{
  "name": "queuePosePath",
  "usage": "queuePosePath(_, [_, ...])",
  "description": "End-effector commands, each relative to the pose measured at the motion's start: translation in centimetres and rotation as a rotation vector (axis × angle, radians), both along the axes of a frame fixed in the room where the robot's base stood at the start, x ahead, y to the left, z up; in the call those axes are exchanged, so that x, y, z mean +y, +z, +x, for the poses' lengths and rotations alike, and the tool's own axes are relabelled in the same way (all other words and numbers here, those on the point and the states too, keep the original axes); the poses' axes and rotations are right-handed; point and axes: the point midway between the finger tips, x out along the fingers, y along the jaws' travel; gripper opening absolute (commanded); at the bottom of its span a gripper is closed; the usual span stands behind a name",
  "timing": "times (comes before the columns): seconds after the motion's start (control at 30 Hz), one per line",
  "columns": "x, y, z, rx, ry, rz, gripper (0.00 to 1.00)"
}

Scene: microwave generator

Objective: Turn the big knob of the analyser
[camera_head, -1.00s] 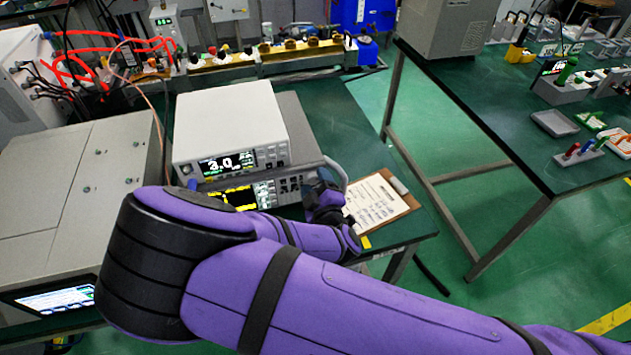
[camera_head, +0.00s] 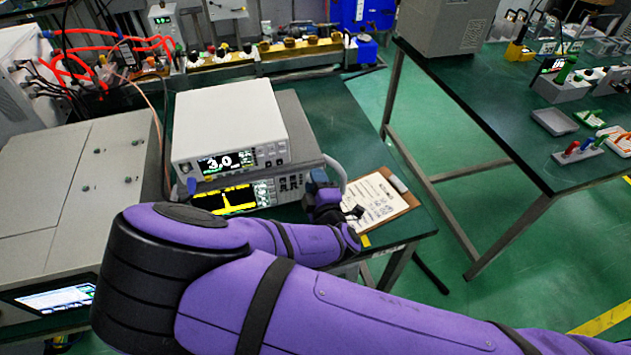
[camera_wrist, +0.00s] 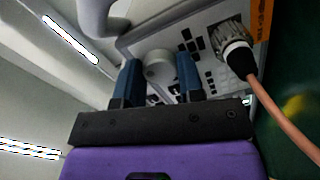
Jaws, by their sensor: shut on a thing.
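The analyser (camera_head: 225,199) is the lower grey instrument on the bench, with a lit screen showing a yellow trace with a peak. Its big round pale knob (camera_wrist: 160,72) shows in the wrist view between the two blue fingers of my gripper (camera_wrist: 158,64). The gripper is shut on the knob, one finger on each side. In the head view my gripper (camera_head: 318,180) is at the right end of the analyser's front. My wrist and arm hide the knob there.
A white instrument (camera_head: 229,125) reading 3.0 stands on the analyser. A clipboard (camera_head: 378,198) lies right of my gripper. In the wrist view a connector with a pinkish cable (camera_wrist: 236,55) is right of the knob, and a grey handle (camera_wrist: 97,18) is at upper left.

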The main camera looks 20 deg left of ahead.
Motion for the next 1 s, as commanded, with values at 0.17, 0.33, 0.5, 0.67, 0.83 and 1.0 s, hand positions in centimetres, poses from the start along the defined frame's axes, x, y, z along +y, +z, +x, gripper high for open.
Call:
queuePosePath(0.17, [0.01,-0.05,-0.09,-0.067,0.002,-0.115,0.12])
queuePosePath(0.33, [0.0,-0.09,-0.11,-0.122,0.002,-0.203,0.12])
queuePosePath(0.5, [-0.02,-0.08,-0.08,-0.159,0.002,-0.264,0.12])
queuePosePath(0.67, [-0.02,-0.07,-0.09,-0.176,0.001,-0.293,0.12])
queuePosePath(0.83, [-0.02,-0.08,-0.1,-0.182,0.001,-0.304,0.12])
queuePosePath(1.0, [-0.02,-0.09,-0.11,-0.181,0.001,-0.303,0.12])
